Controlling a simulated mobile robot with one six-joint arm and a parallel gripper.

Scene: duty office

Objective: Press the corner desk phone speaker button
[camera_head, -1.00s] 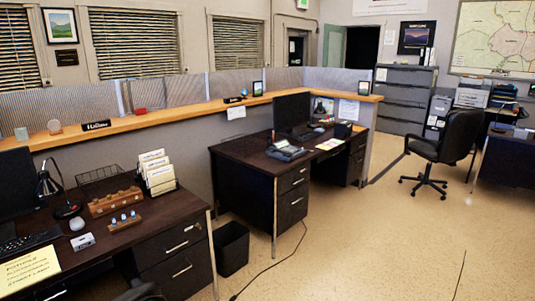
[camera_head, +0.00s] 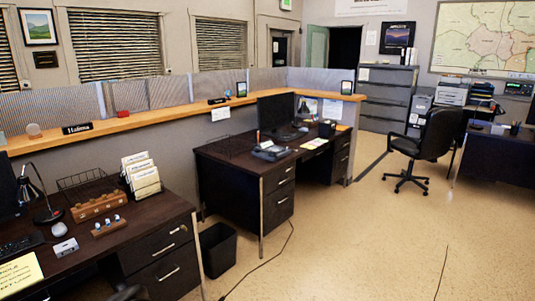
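A dark desk phone (camera_head: 270,151) sits on the dark wooden corner desk (camera_head: 228,161) in the middle of the view, near the desk's front edge. It is too small at this distance to make out its speaker button. My gripper is not in view.
A near desk (camera_head: 150,226) with a file holder (camera_head: 140,175) and a lamp fills the lower left. A black bin (camera_head: 217,248) stands between the desks, and a cable (camera_head: 262,265) crosses the floor. An office chair (camera_head: 425,148) stands at right.

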